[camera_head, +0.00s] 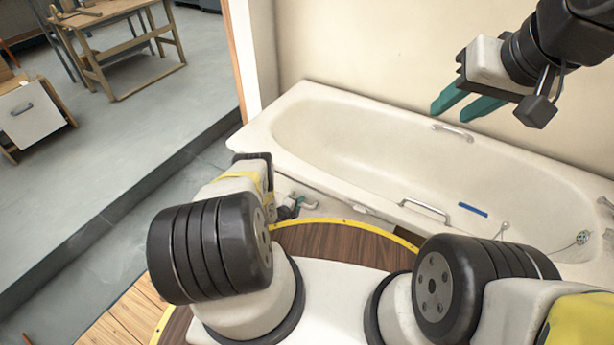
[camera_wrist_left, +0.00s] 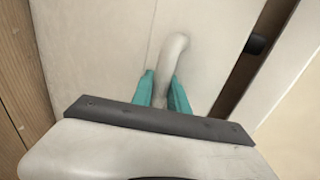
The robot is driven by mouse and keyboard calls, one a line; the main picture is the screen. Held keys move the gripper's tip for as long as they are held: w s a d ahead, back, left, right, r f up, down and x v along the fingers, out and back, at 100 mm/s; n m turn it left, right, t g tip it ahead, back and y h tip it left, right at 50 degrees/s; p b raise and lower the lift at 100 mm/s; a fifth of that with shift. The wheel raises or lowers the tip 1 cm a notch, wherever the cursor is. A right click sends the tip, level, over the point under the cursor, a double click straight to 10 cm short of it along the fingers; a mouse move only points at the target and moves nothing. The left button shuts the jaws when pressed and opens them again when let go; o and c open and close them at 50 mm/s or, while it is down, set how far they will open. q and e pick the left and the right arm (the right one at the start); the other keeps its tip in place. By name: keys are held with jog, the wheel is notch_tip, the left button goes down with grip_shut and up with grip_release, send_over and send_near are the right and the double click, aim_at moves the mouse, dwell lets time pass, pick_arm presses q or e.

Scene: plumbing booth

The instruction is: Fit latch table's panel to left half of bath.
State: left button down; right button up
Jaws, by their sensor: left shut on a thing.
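The bath (camera_head: 370,150) is a long cream tub along the wall. My left gripper (camera_head: 297,205) is low at the near side of the bath's left half, mostly hidden behind my arm in the head view. In the left wrist view its teal fingers (camera_wrist_left: 162,98) are shut on a pale curved handle (camera_wrist_left: 172,58). The handle stands on a flat cream panel (camera_wrist_left: 95,50). A dark gap separates this panel from another pale surface at right. Whether the panel is seated cannot be told. My right gripper (camera_head: 467,100) is open and empty above the bath's far rim.
A white board with a dark handle (camera_head: 22,108) leans on a wooden stand at far left. A wooden table (camera_head: 120,45) stands behind it. A floor step (camera_head: 130,195) runs left of the bath. A grab rail (camera_head: 425,209) is on the bath's near rim.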

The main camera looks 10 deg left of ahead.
pick_arm(q)
jog(key=shift+w+d+r, duration=0.1)
jog(key=shift+w+r, duration=0.2)
jog(key=shift+w, duration=0.05)
jog(key=c, duration=1.2)
grip_release()
jog(key=shift+w, duration=0.1)
jog(key=shift+r, duration=0.1)
jog(key=f+v, duration=0.1)
jog(key=v, duration=0.7)
jog(key=shift+s, duration=0.45)
